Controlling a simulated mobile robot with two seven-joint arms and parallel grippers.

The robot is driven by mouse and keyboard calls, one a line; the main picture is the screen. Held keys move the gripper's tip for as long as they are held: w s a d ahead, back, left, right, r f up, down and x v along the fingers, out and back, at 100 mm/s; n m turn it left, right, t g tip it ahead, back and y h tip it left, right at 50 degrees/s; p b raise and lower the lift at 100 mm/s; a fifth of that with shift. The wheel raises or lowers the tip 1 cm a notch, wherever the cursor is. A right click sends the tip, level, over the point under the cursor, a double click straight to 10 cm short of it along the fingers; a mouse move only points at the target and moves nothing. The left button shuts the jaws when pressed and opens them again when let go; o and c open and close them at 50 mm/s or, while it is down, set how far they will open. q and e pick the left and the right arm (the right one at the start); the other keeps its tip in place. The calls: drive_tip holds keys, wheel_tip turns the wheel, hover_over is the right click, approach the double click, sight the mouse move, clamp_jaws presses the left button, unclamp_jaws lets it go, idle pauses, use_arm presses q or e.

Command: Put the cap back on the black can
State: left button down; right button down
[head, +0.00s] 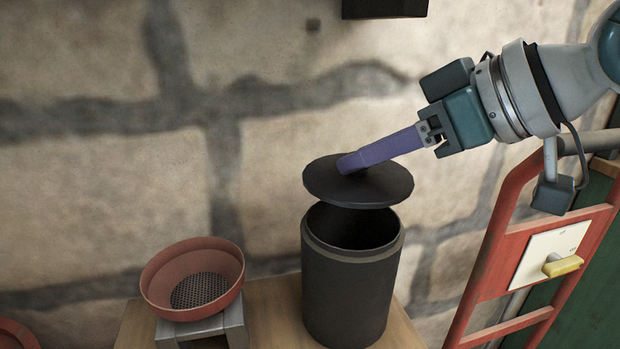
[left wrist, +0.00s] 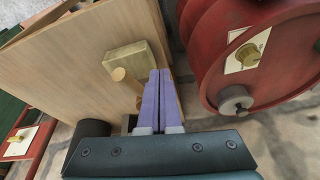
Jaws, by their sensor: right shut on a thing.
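The black can (head: 347,280) stands upright and open-topped on a wooden surface in the head view. Its dark opening (head: 350,224) shows below the cap. The round black cap (head: 383,186) hangs just above the can, roughly over its mouth, with a gap between them at the front. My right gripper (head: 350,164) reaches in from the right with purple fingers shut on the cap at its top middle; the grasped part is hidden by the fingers. My left gripper (left wrist: 160,75) shows only in the left wrist view; its purple fingers lie together, with nothing seen between them.
A red bowl-shaped strainer (head: 193,279) sits on a grey stand (head: 228,323) left of the can. A red frame (head: 478,292) with a yellow-handled switch (head: 563,266) stands at the right. Red pulleys (left wrist: 215,55) and a wooden panel (left wrist: 65,75) are close to my left gripper.

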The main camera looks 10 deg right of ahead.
sight(383, 181)
use_arm(q)
drive_tip(key=shift+f+b, duration=0.45)
drive_tip(key=shift+f, duration=0.1)
use_arm(e)
wheel_tip(383, 181, down, 4)
drive_tip(key=shift+w+r, duration=0.1)
drive_tip(key=shift+r, duration=0.05)
drive_tip(key=shift+w, duration=0.1)
use_arm(q)
drive_tip(key=shift+a, duration=0.1)
drive_tip(key=shift+f, duration=0.1)
use_arm(e)
drive_tip(key=shift+f, duration=0.65)
drive_tip(key=c, duration=0.7)
unclamp_jaws()
drive_tip(key=shift+o, duration=0.2)
drive_tip(key=shift+r, duration=0.15)
